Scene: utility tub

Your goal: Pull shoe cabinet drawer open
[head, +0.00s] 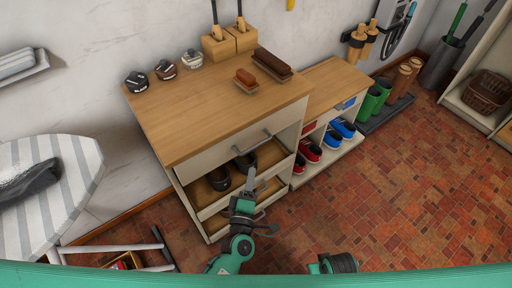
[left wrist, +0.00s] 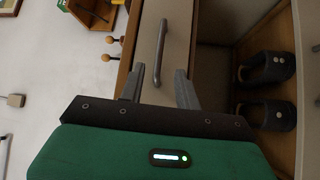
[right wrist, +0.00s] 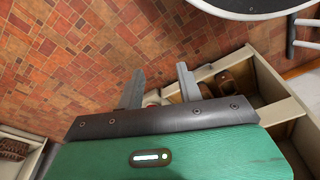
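The shoe cabinet (head: 180,145) has a wood top and a cream top drawer (head: 215,147), which looks shut. Its grey bar handle (head: 252,143) also shows in the left wrist view (left wrist: 131,48). Below the drawer, a tier with dark slippers (head: 219,178) is exposed; slippers also show in the left wrist view (left wrist: 265,115). My left gripper (head: 250,177) is below and in front of the top handle, open and empty. My right gripper (right wrist: 160,80) is open and empty above the floor.
Shoe brushes (head: 271,65) and several small tins (head: 165,70) stand on the cabinet top. A lower rack with red and blue shoes (head: 342,128) adjoins the cabinet's right side. An ironing board (head: 70,190) stands at left. The brick floor (head: 400,200) at right is clear.

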